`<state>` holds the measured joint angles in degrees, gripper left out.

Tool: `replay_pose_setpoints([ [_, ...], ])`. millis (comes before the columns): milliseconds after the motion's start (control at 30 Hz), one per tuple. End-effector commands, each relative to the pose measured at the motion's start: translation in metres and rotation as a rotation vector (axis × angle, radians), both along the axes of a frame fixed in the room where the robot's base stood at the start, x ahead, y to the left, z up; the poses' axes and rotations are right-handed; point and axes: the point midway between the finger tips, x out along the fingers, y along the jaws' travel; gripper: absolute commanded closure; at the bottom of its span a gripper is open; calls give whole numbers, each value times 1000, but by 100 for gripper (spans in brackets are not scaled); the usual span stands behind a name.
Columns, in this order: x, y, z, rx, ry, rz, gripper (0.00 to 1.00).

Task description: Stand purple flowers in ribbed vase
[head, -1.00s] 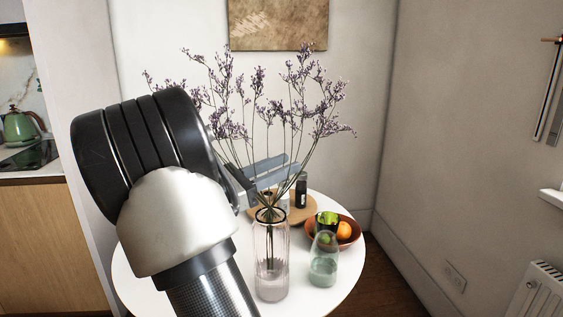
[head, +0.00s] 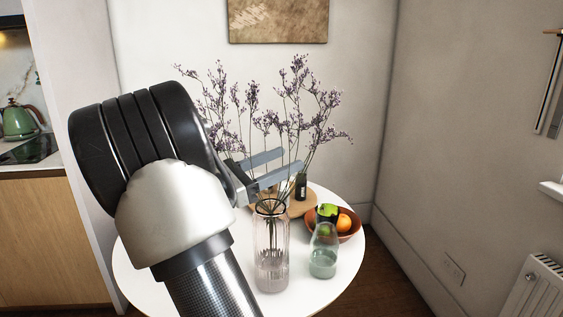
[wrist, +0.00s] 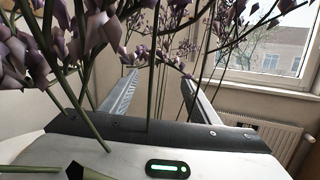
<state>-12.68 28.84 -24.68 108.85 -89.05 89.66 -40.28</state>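The purple flowers (head: 325,100) stand with their stems inside the clear, pinkish ribbed vase (head: 272,270), their tops fanned out above its dark rim. The vase is upright on the round white table. My gripper (head: 291,160) is above the vase at stem height, its two grey fingers apart. In the wrist view my gripper (wrist: 160,78) is also open, with thin stems between and in front of the fingers. Purple blossoms (wrist: 100,28) hang close to the wrist camera. The arm hides part of the table's left side.
A green-tinted glass carafe (head: 323,262) stands close to the right of the vase. Behind are a fruit bowl (head: 348,236), a wooden board (head: 306,207) and a dark bottle (head: 301,187). The white table (head: 345,290) is bare at its front right.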

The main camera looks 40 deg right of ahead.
Motion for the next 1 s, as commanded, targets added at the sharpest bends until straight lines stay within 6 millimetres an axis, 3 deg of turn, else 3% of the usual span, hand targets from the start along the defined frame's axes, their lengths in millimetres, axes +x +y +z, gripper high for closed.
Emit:
replay_pose_setpoints([
  [167, 5, 22, -3, 0, 1, 5, 45],
  [700, 25, 142, -26, -1, 1, 4, 45],
  [1000, 29, 167, -32, 0, 0, 2, 45],
])
